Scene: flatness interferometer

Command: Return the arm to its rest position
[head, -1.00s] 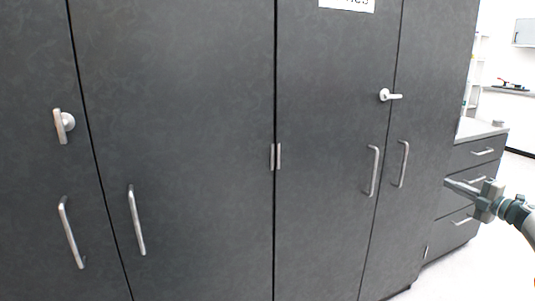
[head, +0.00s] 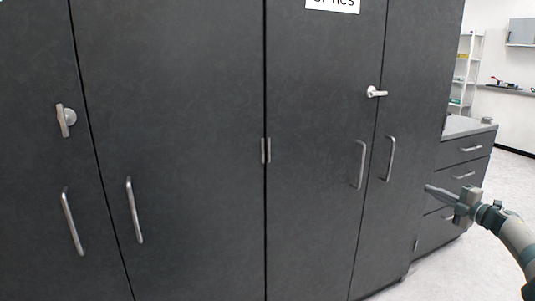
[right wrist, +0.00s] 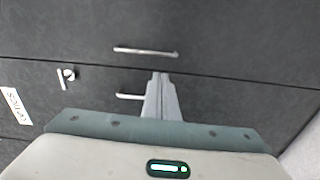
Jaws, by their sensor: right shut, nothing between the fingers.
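My right gripper (head: 433,190) is at the right of the head view, in front of the drawer unit and right of the dark cabinet doors. Its fingers are together and empty. In the right wrist view the closed fingers (right wrist: 161,82) point toward the cabinet doors, with two bar handles (right wrist: 146,51) beyond them. I cannot tell the exact gap, but no contact shows. My right arm (head: 515,235) comes in from the lower right edge. My left gripper is not in view.
Tall dark cabinets (head: 190,130) fill most of the head view, with bar handles (head: 134,210) and a turn latch (head: 376,92). A drawer unit (head: 462,160) stands at the right. Light floor (head: 512,180) is open beyond it. A shelf rack (head: 466,70) stands farther back.

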